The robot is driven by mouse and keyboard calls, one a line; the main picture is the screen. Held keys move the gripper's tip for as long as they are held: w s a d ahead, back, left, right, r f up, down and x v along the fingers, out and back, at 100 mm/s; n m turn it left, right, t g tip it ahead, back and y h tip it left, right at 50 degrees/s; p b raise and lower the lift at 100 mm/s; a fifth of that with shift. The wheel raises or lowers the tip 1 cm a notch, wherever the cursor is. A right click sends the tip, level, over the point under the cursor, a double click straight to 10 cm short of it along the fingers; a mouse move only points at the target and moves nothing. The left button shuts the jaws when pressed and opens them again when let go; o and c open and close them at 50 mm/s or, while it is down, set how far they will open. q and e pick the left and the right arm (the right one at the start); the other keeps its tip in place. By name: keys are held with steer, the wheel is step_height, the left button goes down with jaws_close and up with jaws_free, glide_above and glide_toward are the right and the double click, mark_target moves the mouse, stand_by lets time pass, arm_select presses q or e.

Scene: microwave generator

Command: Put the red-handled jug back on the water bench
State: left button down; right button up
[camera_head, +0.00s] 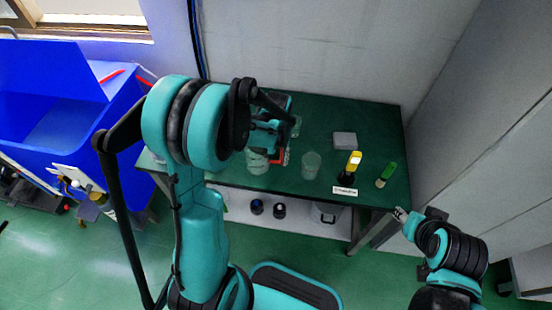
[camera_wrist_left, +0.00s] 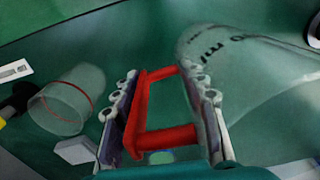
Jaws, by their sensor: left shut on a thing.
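The red-handled jug is a clear, greenish vessel with dark markings; its body (camera_wrist_left: 255,90) fills the right of the left wrist view. Its red handle (camera_wrist_left: 141,108) lies between the fingers of my left gripper (camera_wrist_left: 160,115), which is shut on it. In the head view the jug (camera_head: 257,163) appears at the front left part of the green-topped bench (camera_head: 345,115), below my left gripper (camera_head: 282,140). Whether its base touches the bench is unclear. My right gripper (camera_head: 402,214) is off the bench's front right corner, small in view, holding nothing visible.
A clear beaker (camera_head: 311,165) stands right of the jug. Farther right are a grey block (camera_head: 344,140), a yellow-topped black item (camera_head: 350,168), a white label (camera_head: 344,190) and a green item (camera_head: 386,174). A wall backs the bench; a blue bin (camera_head: 60,130) stands left.

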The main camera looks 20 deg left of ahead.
arm_select(q)
steer(key=c, duration=0.9)
jaws_free()
steer(key=shift+f, duration=0.1)
steer(key=shift+o, duration=0.2)
step_height(320, 180, up, 11)
steer(key=p, duration=0.4)
steer(key=shift+d, duration=0.1)
steer(key=shift+s+r+p, duration=0.1)
steer(key=shift+r+p, duration=0.2)
steer(key=shift+r, duration=0.4)
steer(key=s+d+r+m+t, duration=0.2)
steer(key=s+d+r+t, duration=0.2)
steer(key=s+r+t, duration=0.3)
steer(key=shift+s+d+r, duration=0.2)
steer(key=shift+s+r, duration=0.65)
steer(key=shift+s, duration=1.8)
